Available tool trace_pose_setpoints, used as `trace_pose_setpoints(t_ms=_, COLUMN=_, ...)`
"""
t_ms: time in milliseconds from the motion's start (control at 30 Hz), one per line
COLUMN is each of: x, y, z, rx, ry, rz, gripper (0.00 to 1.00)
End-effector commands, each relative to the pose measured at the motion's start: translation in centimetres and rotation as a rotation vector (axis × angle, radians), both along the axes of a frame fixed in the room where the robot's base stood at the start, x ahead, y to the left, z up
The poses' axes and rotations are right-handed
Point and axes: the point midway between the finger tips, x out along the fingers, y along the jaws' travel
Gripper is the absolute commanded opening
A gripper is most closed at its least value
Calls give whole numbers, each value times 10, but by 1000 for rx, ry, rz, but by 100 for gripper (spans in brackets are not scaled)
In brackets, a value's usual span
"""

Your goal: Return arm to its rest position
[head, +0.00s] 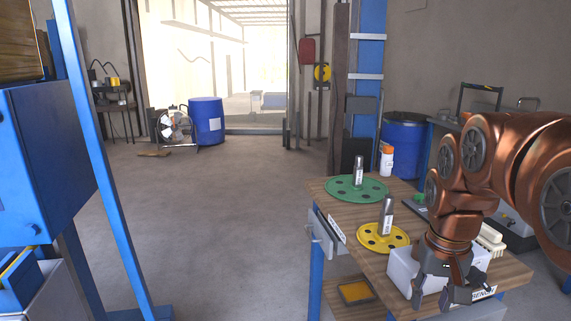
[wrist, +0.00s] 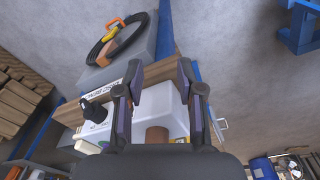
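My copper-coloured arm (head: 490,160) reaches in from the right in the head view and bends down at the wrist. My gripper (head: 447,293) hangs over the near corner of the wooden workbench, in front of a white bin (head: 402,267). In the wrist view my gripper (wrist: 156,92) has its two fingers spread apart, with nothing held between them. The white bin (wrist: 160,103) shows below and between the fingers. A green disc (head: 345,190) and a yellow disc (head: 370,236), each with an upright metal shaft, stand on the bench.
The workbench (head: 330,199) also holds an orange-and-white bottle (head: 386,160). A blue machine frame (head: 105,190) stands at left. Blue drums (head: 206,121) and a fan (head: 174,127) are farther back. The floor (head: 220,210) between is clear. A coiled black cable (wrist: 116,42) lies beyond the bench edge.

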Motion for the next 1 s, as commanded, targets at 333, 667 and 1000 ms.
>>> trace_pose_setpoints(t_ms=333, x=-111, y=51, z=-72, rx=38, ry=178, rz=132, gripper=38)
trace_pose_setpoints(t_ms=667, x=-180, y=68, z=-110, rx=58, ry=278, rz=194, gripper=38)
trace_pose_setpoints(t_ms=1000, x=-215, y=74, z=-114, rx=65, ry=319, rz=223, gripper=38)
